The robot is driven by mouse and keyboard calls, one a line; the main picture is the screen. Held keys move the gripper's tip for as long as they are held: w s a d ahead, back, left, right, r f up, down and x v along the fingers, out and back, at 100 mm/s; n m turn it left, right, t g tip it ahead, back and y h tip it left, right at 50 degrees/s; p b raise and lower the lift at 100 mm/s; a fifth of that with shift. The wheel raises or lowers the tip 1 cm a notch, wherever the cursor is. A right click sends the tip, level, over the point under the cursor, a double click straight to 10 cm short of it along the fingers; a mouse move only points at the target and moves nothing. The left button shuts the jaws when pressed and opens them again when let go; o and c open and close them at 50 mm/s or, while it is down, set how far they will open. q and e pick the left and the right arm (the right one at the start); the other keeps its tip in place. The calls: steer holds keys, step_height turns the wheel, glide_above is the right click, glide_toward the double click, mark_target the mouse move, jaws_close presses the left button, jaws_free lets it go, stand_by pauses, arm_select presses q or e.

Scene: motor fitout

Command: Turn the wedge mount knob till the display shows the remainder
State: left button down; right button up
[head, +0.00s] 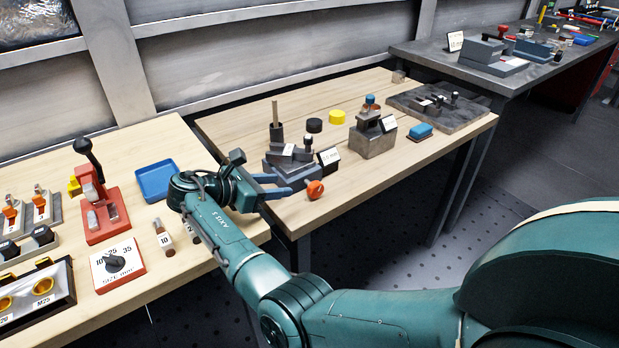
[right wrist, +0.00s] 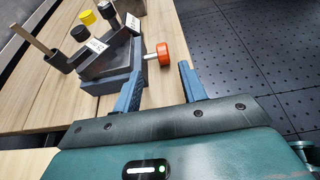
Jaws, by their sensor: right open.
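The wedge mount (head: 282,168) is a grey stepped block on the wooden table. Its orange knob (head: 315,189) sticks out at the front right on a short shaft; the knob also shows in the right wrist view (right wrist: 164,53). A small white display with a dark edge (head: 328,157) stands by the mount; its reading is too small to read surely. My right gripper (head: 284,186) is open, its blue fingers pointing toward the knob. In the right wrist view the knob lies just beyond the fingertips (right wrist: 158,77), roughly between them, with nothing held. My left gripper is not in view.
Behind the mount are a grey holder with a wooden rod (head: 276,120), a black cylinder (head: 314,125) and a yellow cylinder (head: 337,117). The table's front edge is close to the knob.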

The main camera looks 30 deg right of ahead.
mark_target(315, 183)
steer(key=x, duration=1.2)
steer(key=shift+s+d, duration=0.1)
steer(key=shift+d, duration=0.1)
steer(key=shift+c, duration=0.3)
jaws_close()
